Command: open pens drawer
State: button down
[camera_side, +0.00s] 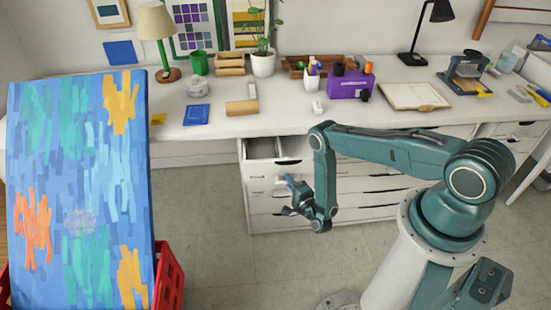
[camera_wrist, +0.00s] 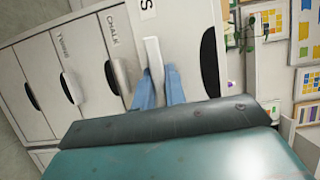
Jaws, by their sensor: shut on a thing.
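The white drawer unit (camera_side: 258,205) stands under the desk. Its top drawer (camera_side: 262,149) is pulled partly out, with its empty-looking inside showing. In the wrist view, the drawer front (camera_wrist: 185,30) in front of me has a label cut off by the picture edge, with only a final S readable. My gripper (camera_side: 290,182) is at the drawer fronts. In the wrist view, its blue fingers (camera_wrist: 160,82) are shut on that front's white handle (camera_wrist: 153,58), one on each side. The handle's lower end is hidden between the fingers.
Neighbouring drawers, one labelled CHALK (camera_wrist: 112,35), are closed beside it in the wrist view. The desk top (camera_side: 225,125) above holds wooden blocks, a plant and a purple box (camera_side: 350,85). A large painted canvas (camera_side: 80,190) stands at left. The floor (camera_side: 205,220) between is clear.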

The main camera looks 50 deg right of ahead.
jog(key=shift+s+a, duration=0.3)
jog(key=shift+a, duration=0.1)
jog(key=c, duration=1.4)
grip_release()
jog(key=shift+c, duration=0.2)
jog(key=shift+w+d, duration=0.1)
jog(key=shift+d, duration=0.05)
